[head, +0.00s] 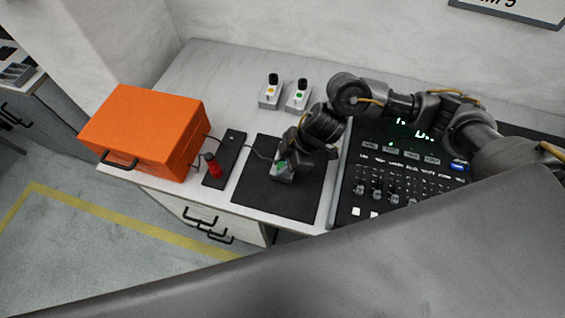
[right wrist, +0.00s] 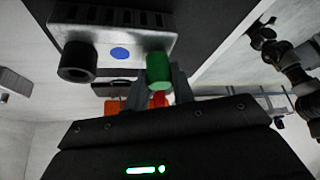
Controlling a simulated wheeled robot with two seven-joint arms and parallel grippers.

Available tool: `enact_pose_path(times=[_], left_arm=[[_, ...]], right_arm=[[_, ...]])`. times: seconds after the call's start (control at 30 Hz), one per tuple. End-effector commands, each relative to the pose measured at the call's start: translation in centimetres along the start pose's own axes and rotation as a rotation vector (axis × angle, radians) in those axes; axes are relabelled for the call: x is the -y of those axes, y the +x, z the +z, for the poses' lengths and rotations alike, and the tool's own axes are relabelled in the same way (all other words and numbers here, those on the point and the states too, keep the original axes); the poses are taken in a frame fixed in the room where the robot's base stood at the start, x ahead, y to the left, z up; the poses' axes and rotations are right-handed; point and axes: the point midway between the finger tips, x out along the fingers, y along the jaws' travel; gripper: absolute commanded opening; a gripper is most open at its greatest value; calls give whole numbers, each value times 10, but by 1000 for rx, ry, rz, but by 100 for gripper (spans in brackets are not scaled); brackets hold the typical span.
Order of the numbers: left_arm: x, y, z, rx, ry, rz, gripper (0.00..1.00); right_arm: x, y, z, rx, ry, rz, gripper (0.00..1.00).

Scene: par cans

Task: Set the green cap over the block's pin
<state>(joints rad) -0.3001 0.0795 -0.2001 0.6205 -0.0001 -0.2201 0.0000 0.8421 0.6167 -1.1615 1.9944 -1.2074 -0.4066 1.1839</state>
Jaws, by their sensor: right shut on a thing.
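The green cap (right wrist: 158,72) is held between the fingers of my right gripper (right wrist: 168,80) in the right wrist view. In the head view a bit of the green cap (head: 281,163) shows under my right gripper (head: 290,158). The grey block (right wrist: 108,38) has a blue dot and a black round post at one end; it stands on the black mat, and in the head view the block (head: 284,178) is partly covered by the gripper. The cap is at the block's other end. The pin is hidden, and I cannot tell whether the cap is around it. My left gripper is out of view.
Two similar blocks with yellow (head: 270,93) and green (head: 298,96) dots stand behind the black mat (head: 253,190). Left are an orange case (head: 145,125) and a black strip (head: 231,150) with a red object (head: 213,167). A control console (head: 400,165) is on the right.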

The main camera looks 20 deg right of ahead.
Motion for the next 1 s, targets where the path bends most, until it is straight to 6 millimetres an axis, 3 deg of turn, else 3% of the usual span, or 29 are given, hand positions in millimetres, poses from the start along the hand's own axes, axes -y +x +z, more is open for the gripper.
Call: enact_pose_path(times=[1.0], left_arm=[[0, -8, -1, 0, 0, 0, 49]], right_arm=[[0, 0, 0, 0, 0, 0, 3]])
